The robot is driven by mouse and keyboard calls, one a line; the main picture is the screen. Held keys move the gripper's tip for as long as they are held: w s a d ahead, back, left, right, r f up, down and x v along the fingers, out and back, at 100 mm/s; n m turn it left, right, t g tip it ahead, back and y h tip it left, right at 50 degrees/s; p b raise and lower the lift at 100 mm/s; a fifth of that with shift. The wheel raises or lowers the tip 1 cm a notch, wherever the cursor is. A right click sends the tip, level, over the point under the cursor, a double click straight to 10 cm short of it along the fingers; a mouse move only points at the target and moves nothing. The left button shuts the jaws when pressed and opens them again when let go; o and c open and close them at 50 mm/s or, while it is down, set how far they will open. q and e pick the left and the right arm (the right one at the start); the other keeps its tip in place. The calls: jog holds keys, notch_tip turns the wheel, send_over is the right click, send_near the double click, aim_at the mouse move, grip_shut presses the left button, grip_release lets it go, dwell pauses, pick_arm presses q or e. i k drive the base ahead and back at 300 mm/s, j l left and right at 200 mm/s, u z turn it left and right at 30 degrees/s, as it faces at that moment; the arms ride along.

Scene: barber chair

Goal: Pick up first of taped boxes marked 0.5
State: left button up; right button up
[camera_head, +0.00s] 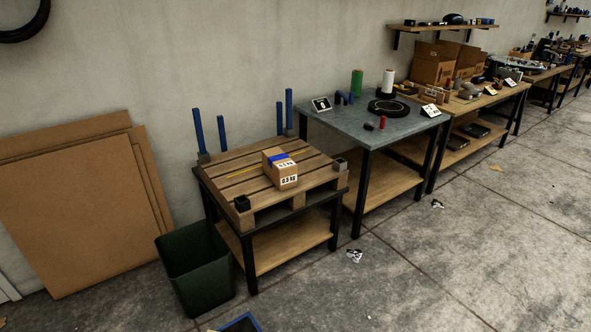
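A small cardboard box (281,170) with blue tape over its top sits on the slatted wooden pallet top (232,165) of the nearest table. White labels are on its front face, and the lower one seems to read 0.5 kg. It is the only taped box that I can make out. Neither of my grippers is in view.
Blue posts (198,130) rise at the pallet's back corners. A dark green bin (195,270) stands at the table's front left. A grey-topped table (345,122) adjoins on the right. Cardboard sheets (85,205) lean on the wall. Floor (430,270) at right is mostly clear.

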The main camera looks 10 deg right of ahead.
aim_at(283, 172)
jog(key=i+l, duration=0.1)
jog(key=l, duration=0.6)
jog(key=i+l+u, duration=0.1)
jog(key=l, duration=0.6)
jog(key=i+l, duration=0.15)
jog(key=l, duration=1.3)
jog(key=i+u, duration=0.05)
jog(key=i, duration=0.05)
